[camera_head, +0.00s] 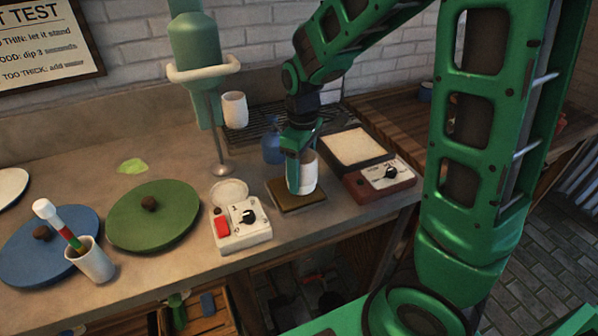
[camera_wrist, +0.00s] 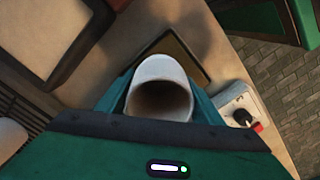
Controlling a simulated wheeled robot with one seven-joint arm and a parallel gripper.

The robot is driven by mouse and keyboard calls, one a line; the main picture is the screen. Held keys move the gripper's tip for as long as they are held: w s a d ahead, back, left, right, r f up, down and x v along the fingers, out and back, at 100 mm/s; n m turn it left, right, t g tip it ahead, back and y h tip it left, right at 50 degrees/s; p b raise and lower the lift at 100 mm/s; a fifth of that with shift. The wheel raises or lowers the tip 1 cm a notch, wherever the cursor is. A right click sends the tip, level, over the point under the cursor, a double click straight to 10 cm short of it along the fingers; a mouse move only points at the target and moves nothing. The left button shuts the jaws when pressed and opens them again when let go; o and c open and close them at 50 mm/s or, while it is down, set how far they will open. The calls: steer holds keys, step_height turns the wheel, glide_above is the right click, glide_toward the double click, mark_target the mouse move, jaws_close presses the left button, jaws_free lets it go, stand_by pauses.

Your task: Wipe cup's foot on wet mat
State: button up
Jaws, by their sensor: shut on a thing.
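A white cup (camera_head: 305,174) stands upright over the brown wet mat (camera_head: 284,205) on the counter. My green gripper (camera_head: 297,160) is shut on the cup's upper part from above and behind. In the wrist view the cup (camera_wrist: 160,88) sits between my fingers with its open mouth facing the camera. The mat (camera_wrist: 187,55) shows beyond it. The cup's foot is at or just above the mat; I cannot tell whether it touches.
A white control box (camera_head: 240,227) with a red switch stands left of the mat. A dark red box (camera_head: 381,178) with a knob and a pale-topped tray (camera_head: 354,147) are to the right. Another white cup (camera_head: 234,110) is behind. Blue (camera_head: 50,250) and green (camera_head: 152,216) lids lie left.

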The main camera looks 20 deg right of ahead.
steer(key=shift+a, duration=0.2)
steer(key=shift+s+a+f, duration=0.1)
steer(key=shift+a+f, duration=0.05)
steer(key=shift+a, duration=1.35)
steer(key=shift+f, duration=0.1)
steer(key=shift+d, duration=1.65)
steer(key=shift+a+r, duration=0.15)
steer(key=shift+r, duration=0.05)
steer(key=shift+a+f, duration=0.2)
steer(key=shift+a, duration=1.35)
